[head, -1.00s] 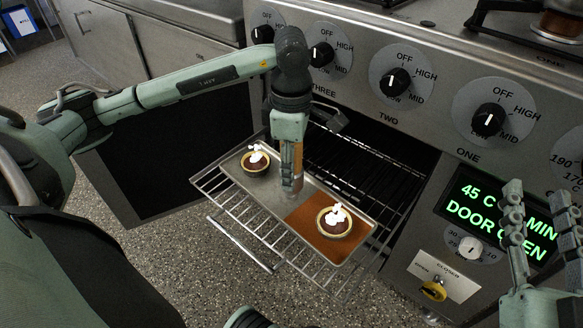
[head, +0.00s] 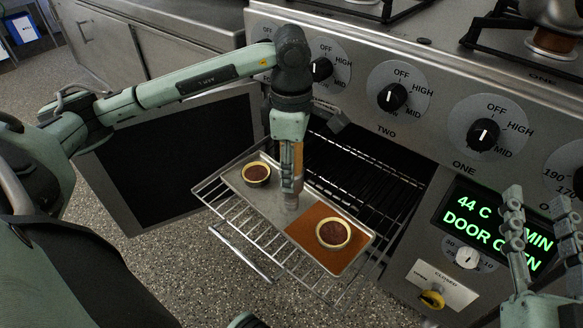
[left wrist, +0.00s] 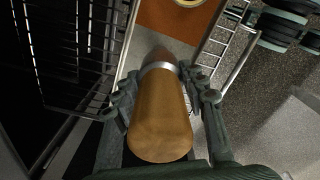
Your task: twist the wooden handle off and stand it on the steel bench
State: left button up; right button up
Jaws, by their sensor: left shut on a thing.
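The wooden handle (left wrist: 160,115) is a brown tapered cylinder with a silver metal collar. My left gripper (left wrist: 163,88) is shut around it, one finger on each side. In the head view my left gripper (head: 290,185) points down over the steel tray (head: 268,202), and a strip of the handle (head: 298,160) shows beside its fingers. The handle's metal end meets or hangs just above the tray; I cannot tell if it is still joined. The steel bench (head: 205,18) appears to be the grey counter at top left. My right gripper (head: 537,215) is open and empty at the right.
Two tarts, one at the tray's left (head: 256,173) and one on its brown section (head: 333,233), flank the gripper. The tray sits on a pulled-out wire rack (head: 225,215). The oven door (head: 180,160) stands open. Stove knobs (head: 391,96) line the panel behind.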

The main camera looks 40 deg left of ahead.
pick_arm(q)
jog(key=shift+r, duration=0.1)
jog(key=shift+r+p, duration=0.85)
jog(key=shift+r, duration=0.6)
jog(key=shift+f, duration=0.1)
